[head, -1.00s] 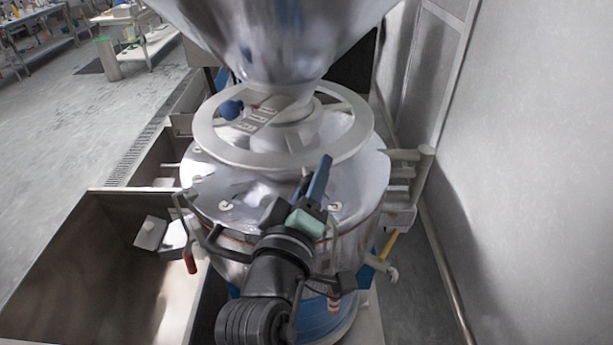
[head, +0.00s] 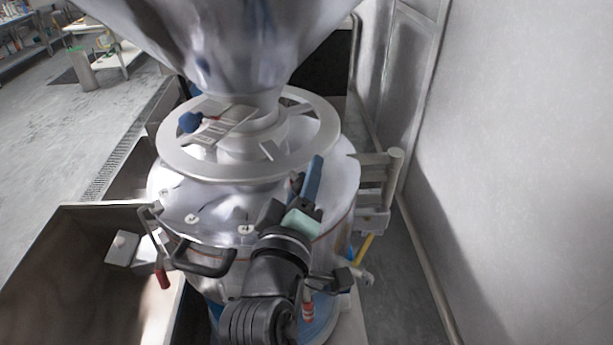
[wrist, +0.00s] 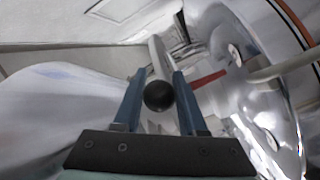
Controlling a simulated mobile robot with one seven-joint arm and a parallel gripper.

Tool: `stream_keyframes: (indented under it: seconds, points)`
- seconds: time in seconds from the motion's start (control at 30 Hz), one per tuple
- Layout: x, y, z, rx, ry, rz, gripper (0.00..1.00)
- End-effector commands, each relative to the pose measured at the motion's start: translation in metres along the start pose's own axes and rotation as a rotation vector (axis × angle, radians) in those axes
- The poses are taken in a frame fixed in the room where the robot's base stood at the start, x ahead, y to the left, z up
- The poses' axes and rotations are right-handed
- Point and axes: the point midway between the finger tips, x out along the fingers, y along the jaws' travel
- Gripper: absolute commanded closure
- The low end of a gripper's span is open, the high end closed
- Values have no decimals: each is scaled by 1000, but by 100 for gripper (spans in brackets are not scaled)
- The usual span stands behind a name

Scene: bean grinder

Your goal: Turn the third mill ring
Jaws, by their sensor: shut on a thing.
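The mill is a shiny metal drum (head: 335,230) under a large hopper (head: 225,45). A pale spoked ring (head: 180,165) lies flat around the hopper's neck, with a blue knob (head: 190,122) at its left. My gripper (head: 313,180) is at the front right of this ring, above the drum's lid. In the wrist view, its blue fingers stand either side of a black ball knob (wrist: 158,96), with a pale bar (wrist: 157,57) beyond it. My gripper is shut on this knob. Which ring the knob belongs to is hidden by the gripper.
A black handle (head: 205,270) and a red grip (head: 162,277) stick out at the drum's front left. A metal bin (head: 60,270) stands left. A pale upright post (head: 393,185) and a plain wall (head: 510,180) are close on the right.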

Motion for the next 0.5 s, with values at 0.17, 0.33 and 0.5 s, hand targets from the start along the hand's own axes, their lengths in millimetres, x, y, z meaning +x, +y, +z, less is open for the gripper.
stream_keyframes:
  seconds: [0.17, 0.33, 0.5]
  points:
    - [0, 5, -5, 2, 10, 11, 36]
    - [0, 3, -3, 1, 8, 6, 32]
    - [-1, 1, -2, 1, 6, 4, 32]
